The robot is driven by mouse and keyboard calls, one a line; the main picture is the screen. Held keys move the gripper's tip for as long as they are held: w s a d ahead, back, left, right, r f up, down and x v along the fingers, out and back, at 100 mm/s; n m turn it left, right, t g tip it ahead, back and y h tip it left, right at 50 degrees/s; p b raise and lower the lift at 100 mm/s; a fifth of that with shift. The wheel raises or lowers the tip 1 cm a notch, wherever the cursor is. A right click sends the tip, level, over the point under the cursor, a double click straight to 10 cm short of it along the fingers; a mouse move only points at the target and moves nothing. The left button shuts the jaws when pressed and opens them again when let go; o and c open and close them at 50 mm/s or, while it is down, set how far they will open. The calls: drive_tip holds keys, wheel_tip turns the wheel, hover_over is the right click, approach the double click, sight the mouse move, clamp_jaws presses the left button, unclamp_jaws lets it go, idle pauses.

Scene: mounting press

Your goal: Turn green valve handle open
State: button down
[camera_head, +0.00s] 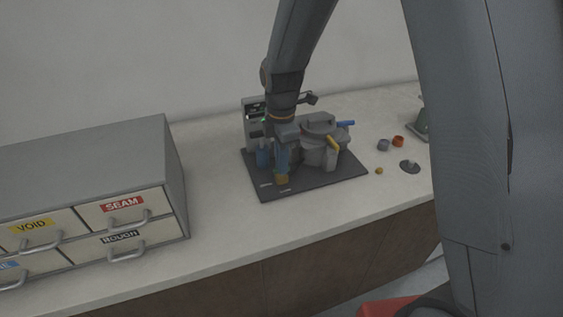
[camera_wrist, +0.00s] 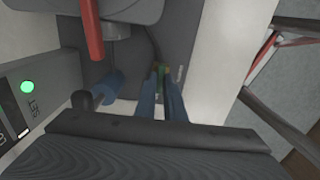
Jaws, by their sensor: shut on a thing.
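The green valve handle shows in the wrist view as a small green piece (camera_wrist: 160,71) between the tips of my gripper's blue fingers (camera_wrist: 161,76). My gripper is shut on it. The fingers cover most of the handle, so I cannot tell its angle. In the head view my gripper (camera_head: 281,172) points down at the front left of the mounting press (camera_head: 318,150). A small brass-coloured block (camera_head: 282,181) shows just below the fingertips, on the dark base plate (camera_head: 330,183). The green handle cannot be made out in the head view.
A red lever (camera_wrist: 93,30) and a blue cylinder (camera_wrist: 109,86) are left of my fingers. A control box with a lit green lamp (camera_wrist: 27,87) stands farther left. Yellow (camera_head: 333,143) and blue (camera_head: 346,124) handles stick out from the press. A drawer cabinet (camera_head: 165,170) stands left.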

drive_tip(key=shift+w+a, duration=0.1)
drive_tip(key=c, duration=1.8)
unclamp_jaws()
drive_tip(key=shift+c, duration=0.2)
drive_tip(key=shift+r+b, duration=1)
drive_tip(key=shift+r, duration=2.95)
drive_tip(key=s+d+f+m+t, duration=0.1)
drive_tip(key=s+d+f+m, duration=0.2)
drive_tip(key=s+d+m, duration=1.2)
drive_tip(key=s+m, duration=0.1)
drive_tip(key=m, duration=0.5)
drive_tip(key=shift+s+d+f, duration=0.15)
drive_tip(key=shift+s, duration=0.05)
